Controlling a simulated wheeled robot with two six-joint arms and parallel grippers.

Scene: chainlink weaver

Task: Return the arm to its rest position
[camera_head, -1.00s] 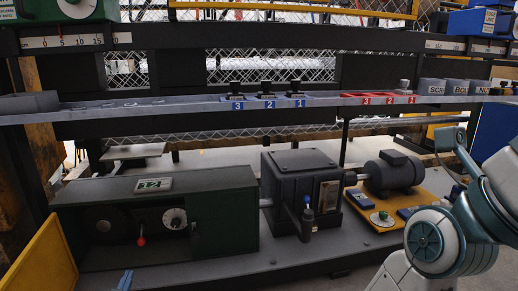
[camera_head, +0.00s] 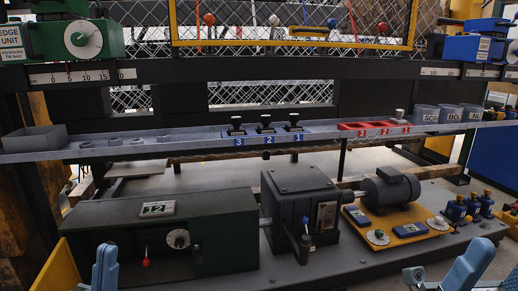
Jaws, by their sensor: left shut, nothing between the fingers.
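My left gripper (camera_head: 105,268) shows as a blue-grey piece at the bottom left edge, in front of the dark green box unit. It is shut with nothing held, and its lower part is cut off by the frame. Blue-grey parts of my right arm's end (camera_head: 470,266) stand at the bottom right, in front of the bench base. Most of that arm is out of frame, and I cannot tell its jaw state.
A green unit marked 12 (camera_head: 155,232), a dark gearbox (camera_head: 303,197) and a motor (camera_head: 392,189) stand on the bench. Above them runs a grey shelf (camera_head: 190,140) with blue-labelled parts (camera_head: 265,130), red slots (camera_head: 373,128) and bins (camera_head: 453,114). A yellow panel (camera_head: 58,268) stands at lower left.

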